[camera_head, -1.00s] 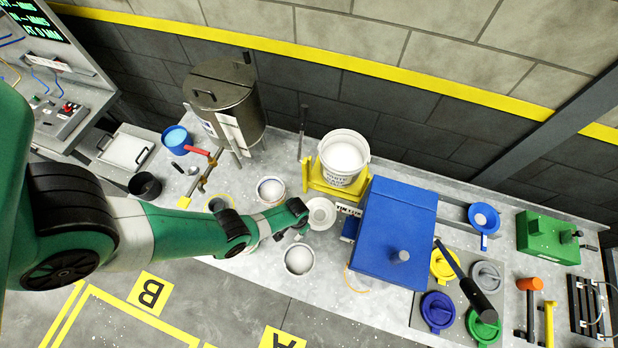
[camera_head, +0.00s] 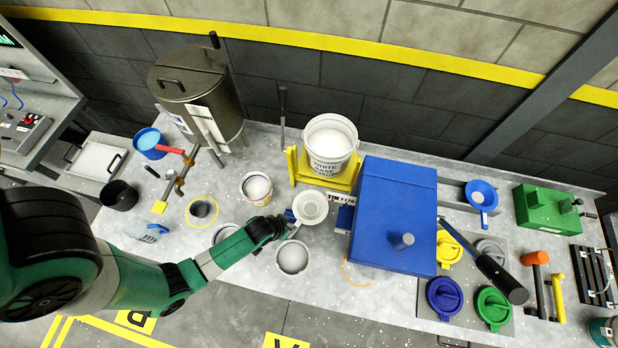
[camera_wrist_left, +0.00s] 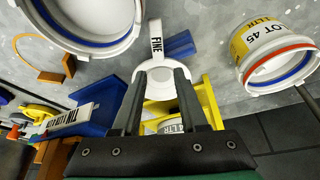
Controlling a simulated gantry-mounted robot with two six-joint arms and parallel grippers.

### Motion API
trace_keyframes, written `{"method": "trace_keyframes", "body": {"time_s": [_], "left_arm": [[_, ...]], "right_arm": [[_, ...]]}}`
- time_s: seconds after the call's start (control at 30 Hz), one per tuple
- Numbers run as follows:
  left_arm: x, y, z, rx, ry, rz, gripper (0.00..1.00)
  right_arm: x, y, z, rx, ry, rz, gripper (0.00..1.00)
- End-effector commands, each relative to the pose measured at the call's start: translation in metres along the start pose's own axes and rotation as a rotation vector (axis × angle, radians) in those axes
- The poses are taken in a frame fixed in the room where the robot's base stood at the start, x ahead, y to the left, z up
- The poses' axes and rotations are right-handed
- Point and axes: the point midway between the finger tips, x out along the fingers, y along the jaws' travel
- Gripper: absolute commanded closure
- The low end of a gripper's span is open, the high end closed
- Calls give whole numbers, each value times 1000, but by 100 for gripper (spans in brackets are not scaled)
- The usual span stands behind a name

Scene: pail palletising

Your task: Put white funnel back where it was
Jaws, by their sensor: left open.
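The white funnel (camera_head: 310,208) lies on the grey bench just left of the blue box-shaped machine (camera_head: 397,215), in front of the yellow stand. In the left wrist view the funnel (camera_wrist_left: 157,84) shows partly between the finger ends, with its handle marked FINE reaching beyond them. My left gripper (camera_head: 287,224) is at the funnel's near left side in the head view. In the wrist view its two fingers (camera_wrist_left: 158,76) are apart, so it is open. Whether a finger touches the funnel I cannot tell. My right gripper is out of view.
A white pail (camera_head: 331,148) stands on the yellow stand (camera_head: 303,172) behind the funnel. Open tins (camera_head: 293,257) and (camera_head: 257,189) sit close to my left gripper. A blue funnel (camera_head: 481,193), coloured lids and tools lie further right. A yellow ring (camera_head: 188,216) marks the bench left.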

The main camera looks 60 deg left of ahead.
Motion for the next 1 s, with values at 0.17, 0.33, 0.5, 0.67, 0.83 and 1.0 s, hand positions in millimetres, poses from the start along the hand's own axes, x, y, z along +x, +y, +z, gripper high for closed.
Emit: {"method": "trace_keyframes", "body": {"time_s": [0.17, 0.33, 0.5, 0.67, 0.83, 1.0], "left_arm": [[44, 0, 3, -1, 1, 0, 57], [52, 0, 0, 0, 1, 0, 57], [60, 1, 0, 0, 0, 0, 57], [88, 4, 1, 0, 1, 0, 57], [104, 4, -1, 0, 0, 0, 57], [102, 4, -2, 0, 0, 0, 57]], "right_arm": [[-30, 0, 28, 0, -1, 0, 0], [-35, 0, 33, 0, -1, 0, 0], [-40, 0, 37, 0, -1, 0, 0], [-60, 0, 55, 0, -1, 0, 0], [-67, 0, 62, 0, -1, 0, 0], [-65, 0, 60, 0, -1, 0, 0]]}}
